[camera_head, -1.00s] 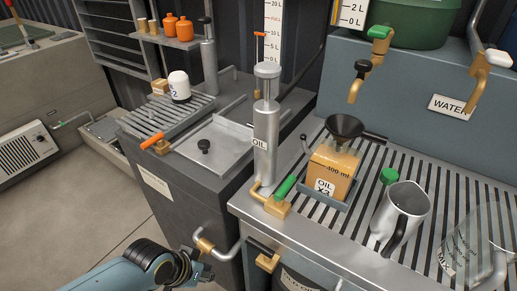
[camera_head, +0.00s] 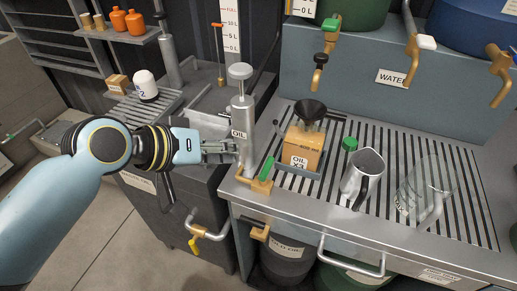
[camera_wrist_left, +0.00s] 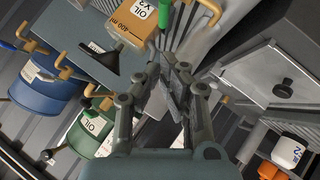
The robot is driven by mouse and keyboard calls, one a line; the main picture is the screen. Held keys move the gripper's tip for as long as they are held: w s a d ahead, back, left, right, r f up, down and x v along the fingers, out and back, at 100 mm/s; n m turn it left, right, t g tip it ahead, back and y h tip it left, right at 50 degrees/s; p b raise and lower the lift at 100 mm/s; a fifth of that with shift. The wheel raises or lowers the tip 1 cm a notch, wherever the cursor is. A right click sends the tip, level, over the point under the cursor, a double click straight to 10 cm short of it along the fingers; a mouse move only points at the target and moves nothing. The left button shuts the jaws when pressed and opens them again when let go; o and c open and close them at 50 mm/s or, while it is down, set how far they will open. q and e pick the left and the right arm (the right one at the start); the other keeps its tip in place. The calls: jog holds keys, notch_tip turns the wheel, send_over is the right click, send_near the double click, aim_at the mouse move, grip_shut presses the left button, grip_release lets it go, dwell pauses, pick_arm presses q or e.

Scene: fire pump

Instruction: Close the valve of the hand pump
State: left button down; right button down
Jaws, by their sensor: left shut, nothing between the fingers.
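The hand pump (camera_head: 242,125) is a silver upright cylinder labelled OIL with a round knob on top, at the left end of the slatted counter. Its valve (camera_head: 266,169) is a green lever on a brass fitting at the foot of the cylinder. The green lever also shows at the top of the left wrist view (camera_wrist_left: 164,14). My left gripper (camera_head: 232,147) is shut and empty, its fingertips at the left side of the cylinder, above the valve's height. I cannot tell whether they touch it. My right gripper is not in view.
An oil container (camera_head: 302,147) with a black funnel (camera_head: 310,110) stands just right of the pump. A metal jug (camera_head: 362,175) and a clear jug (camera_head: 424,188) stand further right. A brass tap (camera_head: 262,232) and a handrail (camera_head: 352,262) project from the counter front.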

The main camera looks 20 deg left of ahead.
aim_at(267, 171)
pick_arm(q)
jog(key=x, duration=0.9)
jog(key=shift+w+d+f, duration=0.15)
jog(key=shift+w+f, duration=0.1)
jog(key=shift+w, duration=0.1)
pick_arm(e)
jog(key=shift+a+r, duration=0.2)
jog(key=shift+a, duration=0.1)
pick_arm(q)
jog(key=shift+d, duration=0.15)
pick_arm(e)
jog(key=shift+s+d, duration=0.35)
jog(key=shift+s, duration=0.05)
